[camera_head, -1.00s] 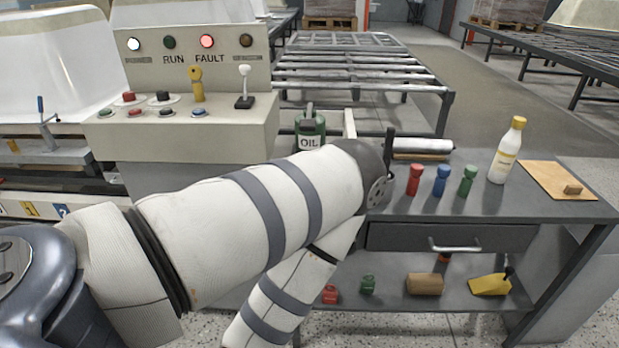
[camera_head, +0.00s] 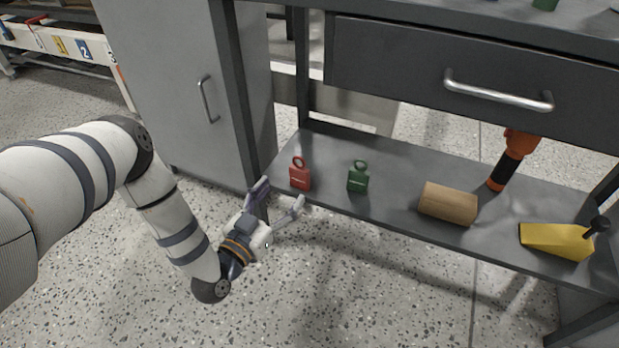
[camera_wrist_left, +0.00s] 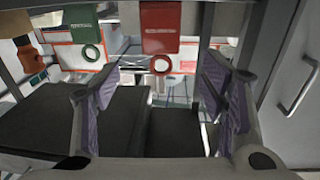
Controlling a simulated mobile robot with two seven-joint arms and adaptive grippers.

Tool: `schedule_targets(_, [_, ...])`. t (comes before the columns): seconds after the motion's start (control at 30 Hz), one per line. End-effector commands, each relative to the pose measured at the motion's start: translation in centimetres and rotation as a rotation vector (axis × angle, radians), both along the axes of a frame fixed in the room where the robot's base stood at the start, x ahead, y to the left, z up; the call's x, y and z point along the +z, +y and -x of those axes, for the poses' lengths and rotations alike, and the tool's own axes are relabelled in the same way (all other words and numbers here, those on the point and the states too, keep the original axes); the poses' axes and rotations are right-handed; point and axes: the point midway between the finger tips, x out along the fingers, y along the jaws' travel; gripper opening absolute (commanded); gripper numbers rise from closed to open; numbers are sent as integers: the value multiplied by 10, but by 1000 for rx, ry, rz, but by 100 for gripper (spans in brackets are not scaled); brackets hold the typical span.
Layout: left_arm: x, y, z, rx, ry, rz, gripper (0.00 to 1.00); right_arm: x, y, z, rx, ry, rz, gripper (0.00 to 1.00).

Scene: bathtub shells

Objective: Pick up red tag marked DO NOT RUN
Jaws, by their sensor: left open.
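The red tag (camera_head: 300,177), with a ring on top and small lettering too small to read, stands on the lower shelf near its left front edge. It also shows in the left wrist view (camera_wrist_left: 160,32), upside down and between my fingers in the picture. My left gripper (camera_head: 279,196) is open and empty, just in front of the shelf edge, with its fingers spread on either side of the red tag's line and apart from it. A green tag (camera_head: 358,179) of the same shape stands to the right of the red one. My right gripper is not in view.
The lower shelf (camera_head: 400,170) also holds a wooden block (camera_head: 447,203), an orange and black tool (camera_head: 511,158) and a yellow wedge (camera_head: 556,240). A table leg (camera_head: 240,110) stands close left of my gripper. The drawer (camera_head: 470,75) overhangs the shelf.

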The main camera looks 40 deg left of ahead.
Motion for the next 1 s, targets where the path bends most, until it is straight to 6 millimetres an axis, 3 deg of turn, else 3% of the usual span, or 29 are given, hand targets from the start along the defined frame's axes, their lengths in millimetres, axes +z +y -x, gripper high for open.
schedule_targets(0.1, [-1, 4, -27, 0, 1, 1, 65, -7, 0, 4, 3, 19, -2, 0])
schedule_targets(0.5, [1, 18, -89, -2, 7, 3, 65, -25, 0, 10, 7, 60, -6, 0])
schedule_targets(0.77, [4, 19, -97, -3, 8, 4, 65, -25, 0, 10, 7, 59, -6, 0])
schedule_targets(0.8, [4, 19, -97, -3, 7, 4, 63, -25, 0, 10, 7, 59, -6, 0])
schedule_targets(1.0, [4, 18, -96, -3, 8, 4, 21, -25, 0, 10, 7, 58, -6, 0])
